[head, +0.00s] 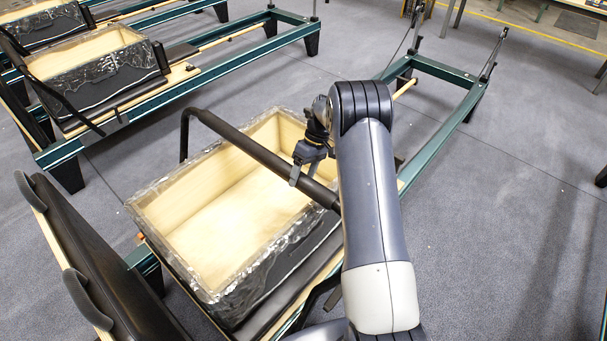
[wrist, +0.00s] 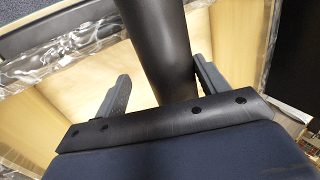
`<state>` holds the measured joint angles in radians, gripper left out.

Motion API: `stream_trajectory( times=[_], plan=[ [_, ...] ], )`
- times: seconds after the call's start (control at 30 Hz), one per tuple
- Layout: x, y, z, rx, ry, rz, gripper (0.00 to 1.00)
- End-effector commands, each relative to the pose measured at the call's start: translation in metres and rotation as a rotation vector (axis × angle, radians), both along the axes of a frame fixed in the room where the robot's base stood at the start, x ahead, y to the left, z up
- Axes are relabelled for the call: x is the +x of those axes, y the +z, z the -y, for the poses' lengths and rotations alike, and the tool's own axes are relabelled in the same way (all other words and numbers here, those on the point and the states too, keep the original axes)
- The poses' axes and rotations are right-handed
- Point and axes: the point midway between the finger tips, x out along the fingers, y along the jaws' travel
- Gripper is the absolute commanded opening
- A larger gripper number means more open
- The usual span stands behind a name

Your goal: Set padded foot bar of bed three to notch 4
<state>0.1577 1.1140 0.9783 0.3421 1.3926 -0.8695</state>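The padded foot bar (head: 250,150) is a black padded tube with a bent end. It slants over the nearest reformer bed (head: 435,150), above a pale wooden box. In the head view my gripper (head: 304,172) is at the bar's right half, with a finger seen against the bar. In the wrist view the bar (wrist: 163,45) runs between the two grey fingers of my gripper (wrist: 165,75). The fingers are spread, with a gap at the left finger; the right one is close to the bar, and contact is unclear. My arm hides the bar's right end, and I cannot make out the notches.
The open wooden box (head: 190,232), wrapped in clear film, sits under the bar. A black padded board with shoulder rests (head: 95,255) stands at lower left. Another reformer with a box (head: 85,75) is at upper left. Grey floor (head: 510,230) at right is clear.

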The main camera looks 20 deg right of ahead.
Motion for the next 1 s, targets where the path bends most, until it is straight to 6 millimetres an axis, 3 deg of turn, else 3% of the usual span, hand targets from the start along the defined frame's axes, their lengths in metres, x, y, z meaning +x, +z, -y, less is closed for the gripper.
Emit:
stream_trajectory(
  times=[0.37,0.73,1.0],
  plan=[
    [0.003,0.009,0.003,0.0,0.0,0.002,0.68],
    [0.022,0.073,0.031,0.0,-0.001,0.003,0.68],
    [0.027,0.095,0.041,0.0,0.0,0.0,0.68]
  ],
)
